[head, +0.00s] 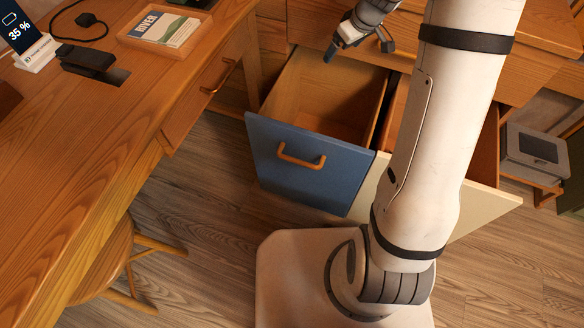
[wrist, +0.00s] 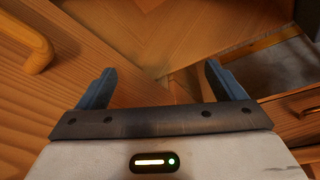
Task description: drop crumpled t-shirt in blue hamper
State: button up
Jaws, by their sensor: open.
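No crumpled t-shirt can be made out in either view. A pull-out bin with a blue front (head: 262,150) and an orange handle stands open below the cabinet; I take it for the blue hamper. The visible part of its inside is bare wood. My gripper (head: 352,46) is above the back of this open bin in the head view, partly cut off by the top edge. In the wrist view my gripper (wrist: 162,84) has its two dark blue fingers wide apart, with nothing between them.
A cream-fronted bin (head: 482,200) stands open beside the blue one, mostly hidden by my arm. A wooden desk (head: 90,150) with a book (head: 163,28) is at left, a stool (head: 115,265) below it. A grey box (head: 535,150) sits at right. Some floor is clear.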

jog(key=shift+p+v, duration=0.4)
jog(key=shift+v, duration=1.85)
